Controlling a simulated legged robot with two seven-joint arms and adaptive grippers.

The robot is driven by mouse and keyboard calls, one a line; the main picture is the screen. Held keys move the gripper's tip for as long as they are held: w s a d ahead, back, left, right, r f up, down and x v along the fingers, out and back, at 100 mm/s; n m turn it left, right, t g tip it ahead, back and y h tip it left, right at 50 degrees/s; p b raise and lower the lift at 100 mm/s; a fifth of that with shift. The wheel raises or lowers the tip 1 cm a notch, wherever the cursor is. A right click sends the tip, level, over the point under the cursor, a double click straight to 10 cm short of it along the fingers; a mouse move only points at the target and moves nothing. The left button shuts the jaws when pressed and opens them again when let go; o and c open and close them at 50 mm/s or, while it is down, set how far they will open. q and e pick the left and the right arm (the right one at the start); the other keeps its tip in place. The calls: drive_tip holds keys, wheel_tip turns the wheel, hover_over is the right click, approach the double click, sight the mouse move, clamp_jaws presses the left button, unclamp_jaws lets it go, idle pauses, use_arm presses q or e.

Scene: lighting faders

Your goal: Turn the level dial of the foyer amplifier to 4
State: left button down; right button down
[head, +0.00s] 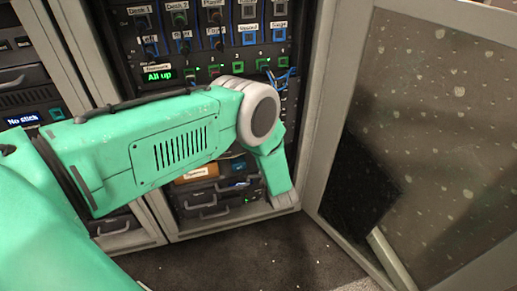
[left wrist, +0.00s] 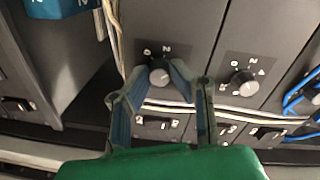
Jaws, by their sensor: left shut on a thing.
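In the left wrist view, a round grey dial knob (left wrist: 159,76) on a dark panel sits between the two fingers of my left gripper (left wrist: 161,69). The gripper is shut on this knob, a fingertip on each side. White marks stand above the knob; I cannot read its setting. A second, similar dial (left wrist: 243,83) with white marks is to the right, clear of the fingers. No name for either dial's unit is readable, so I cannot tell which is the foyer amplifier. In the head view my green left arm hides the dials and the gripper. My right gripper is not in view.
An open cabinet door (head: 435,120) with a speckled panel stands at the right. A rack of labelled modules (head: 217,40) and an "All up" display (head: 158,73) are above my arm. Blue cables (left wrist: 297,96) hang right of the second dial; pale cables run beneath the gripped knob.

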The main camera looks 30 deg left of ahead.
use_arm(q)
drive_tip(key=shift+d+f+m, duration=0.15)
drive_tip(key=shift+d+m, duration=0.15)
drive_tip(key=shift+m, duration=0.3)
drive_tip(key=c, duration=1.5)
unclamp_jaws()
drive_tip(key=shift+w, duration=0.1)
drive_tip(key=shift+o, duration=0.3)
drive_tip(key=v, duration=1.2)
drive_tip(key=shift+w, duration=0.1)
